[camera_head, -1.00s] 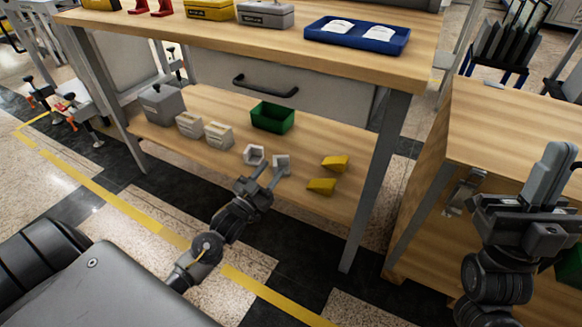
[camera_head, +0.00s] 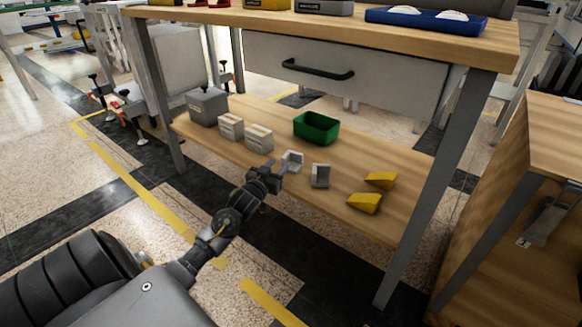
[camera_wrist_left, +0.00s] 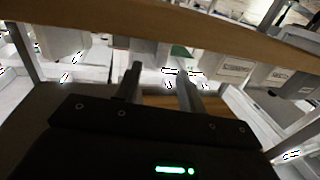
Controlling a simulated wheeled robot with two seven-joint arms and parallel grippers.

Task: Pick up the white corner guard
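A white corner guard (camera_head: 293,161) stands on the lower shelf (camera_head: 402,222) of the workbench in the head view. A similar, greyer angled piece (camera_head: 320,175) stands just right of it. My left gripper (camera_head: 277,172) is at the shelf's front edge, close to the front left of the white guard. Whether they touch cannot be told. In the left wrist view my left gripper (camera_wrist_left: 160,78) has its two fingers apart, with nothing clearly held between them. The guard cannot be made out with certainty there. My right gripper is out of view.
Two yellow wedges (camera_head: 380,179) (camera_head: 364,202) lie on the shelf to the right. A green bin (camera_head: 316,128) stands behind, with pale boxes (camera_head: 259,138) and a grey box (camera_head: 208,106) to the left. The tabletop (camera_head: 330,27) and drawer (camera_head: 345,75) hang above. A bench leg (camera_head: 437,180) stands right.

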